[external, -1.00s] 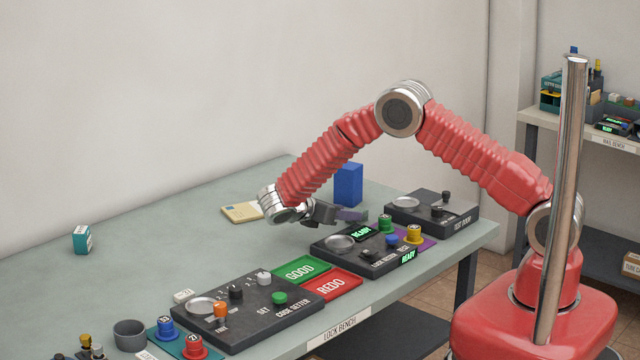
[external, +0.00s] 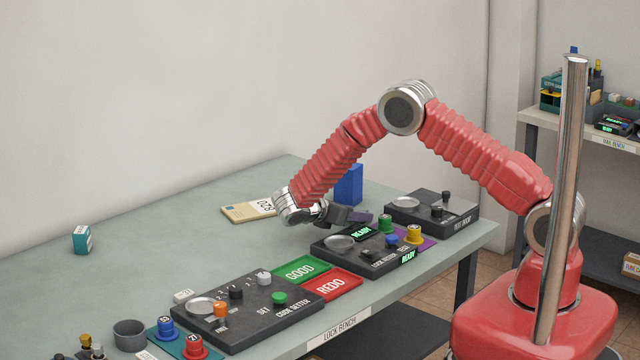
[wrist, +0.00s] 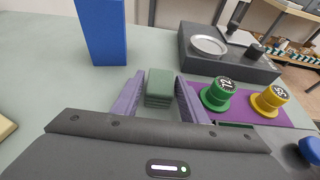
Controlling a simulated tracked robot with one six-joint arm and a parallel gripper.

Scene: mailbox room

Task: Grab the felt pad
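The felt pad appears to be the small grey-green stacked block (wrist: 159,88) in the wrist view. It is seen between the two purple fingers of my gripper (wrist: 160,82). The fingers are apart, with a narrow gap to the pad on the left and little or none on the right. I cannot tell whether the right finger touches it. In the external view my gripper (external: 358,218) is low over the bench, behind the middle dark console. The pad is hidden there.
A tall blue block (external: 348,184) stands just behind my gripper. The middle console (external: 345,252) and the far console (external: 462,218) lie in front and to the right. Green (wrist: 218,94) and yellow (wrist: 269,98) knobs stand on a purple mat close on the right. The left bench is mostly clear.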

